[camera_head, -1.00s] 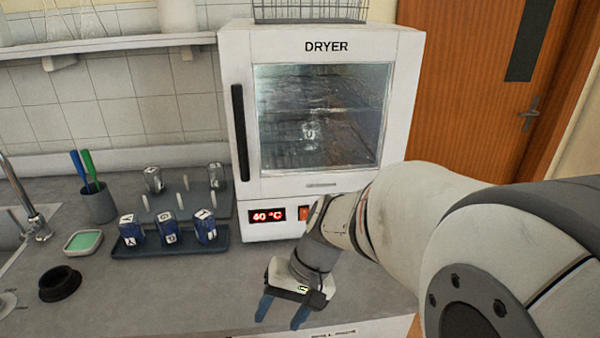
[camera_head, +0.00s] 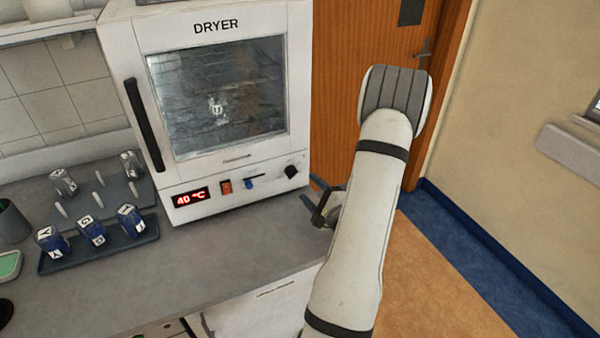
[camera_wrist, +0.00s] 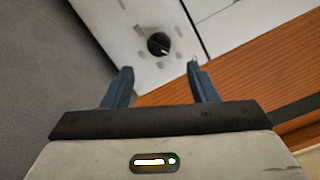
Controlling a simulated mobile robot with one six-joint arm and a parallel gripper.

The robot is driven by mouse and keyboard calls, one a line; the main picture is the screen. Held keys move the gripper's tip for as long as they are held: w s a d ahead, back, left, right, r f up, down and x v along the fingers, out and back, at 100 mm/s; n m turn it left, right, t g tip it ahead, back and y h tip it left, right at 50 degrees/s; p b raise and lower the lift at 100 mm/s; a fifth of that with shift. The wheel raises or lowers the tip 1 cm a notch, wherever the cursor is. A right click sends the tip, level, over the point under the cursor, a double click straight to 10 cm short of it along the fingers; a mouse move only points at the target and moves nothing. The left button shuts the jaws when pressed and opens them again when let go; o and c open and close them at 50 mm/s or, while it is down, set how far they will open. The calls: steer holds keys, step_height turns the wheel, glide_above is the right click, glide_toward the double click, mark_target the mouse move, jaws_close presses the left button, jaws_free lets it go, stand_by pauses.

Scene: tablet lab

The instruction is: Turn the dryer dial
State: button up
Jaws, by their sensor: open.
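The dryer (camera_head: 238,189) is a white box with a glass door on the counter in the head view. Its black dial (camera_head: 291,171) sits at the lower right of the front panel. The display (camera_head: 191,198) reads 40 °C. In the wrist view the dial (camera_wrist: 159,44) shows as a round black knob with a pale pointer line, ahead of my fingers and roughly centred between them. My gripper (camera_wrist: 160,82) is open and empty, apart from the dial. In the head view my gripper (camera_head: 322,203) is at the counter's right end, partly hidden by my arm.
A dark tray (camera_head: 100,257) with several labelled bottles stands on the counter at left. A wooden door (camera_head: 345,90) is behind; open floor lies at right.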

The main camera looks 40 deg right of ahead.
mark_target(292, 172)
steer(key=w+p, duration=0.2)
steer(key=w, duration=0.5)
steer(key=shift+d, duration=0.15)
steer(key=shift+c, duration=0.4)
